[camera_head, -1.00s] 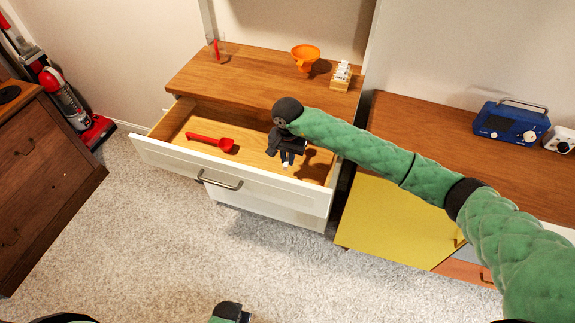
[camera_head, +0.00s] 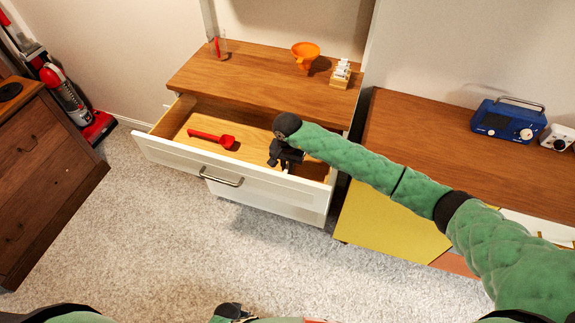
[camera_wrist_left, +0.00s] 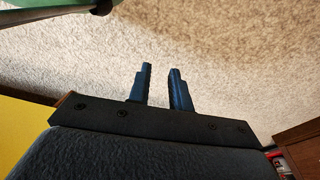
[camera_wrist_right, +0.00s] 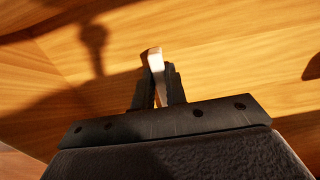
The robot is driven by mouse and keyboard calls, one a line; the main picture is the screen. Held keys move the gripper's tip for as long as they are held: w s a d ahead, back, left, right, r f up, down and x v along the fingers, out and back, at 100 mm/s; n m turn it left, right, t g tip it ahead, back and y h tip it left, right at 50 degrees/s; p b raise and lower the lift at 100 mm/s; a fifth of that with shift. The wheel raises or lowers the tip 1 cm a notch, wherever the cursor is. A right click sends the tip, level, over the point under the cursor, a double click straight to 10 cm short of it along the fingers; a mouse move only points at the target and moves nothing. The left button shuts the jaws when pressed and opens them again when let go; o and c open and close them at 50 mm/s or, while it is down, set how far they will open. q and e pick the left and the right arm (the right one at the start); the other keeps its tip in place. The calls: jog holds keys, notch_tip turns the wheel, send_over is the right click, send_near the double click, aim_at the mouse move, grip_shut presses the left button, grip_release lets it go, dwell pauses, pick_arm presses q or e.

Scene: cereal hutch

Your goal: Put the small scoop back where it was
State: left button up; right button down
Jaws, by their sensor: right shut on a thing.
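My right gripper (camera_head: 286,160) is inside the open drawer's outline, above its wooden floor (camera_wrist_right: 230,75). In the right wrist view its fingers (camera_wrist_right: 158,88) are shut on a slim white piece, apparently the small scoop (camera_wrist_right: 155,60). Only a short end shows between the fingers; the rest is hidden. A shadow with a rounded end falls on the wood beside it. A red scoop (camera_head: 212,138) lies in the drawer to the left of my gripper. My left gripper (camera_wrist_left: 160,88) is open and empty above the carpet.
The white drawer front (camera_head: 235,176) stands out over the carpet. On the hutch top are an orange funnel (camera_head: 305,54), a small rack (camera_head: 341,74) and a clear glass (camera_head: 217,46) with something red. A blue radio (camera_head: 508,122) stands on the right cabinet.

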jog(key=c, duration=1.4)
grip_release()
jog(key=shift+c, duration=0.2)
pick_arm(q)
jog(key=shift+r, duration=0.2)
pick_arm(e)
jog(key=shift+r, duration=0.1)
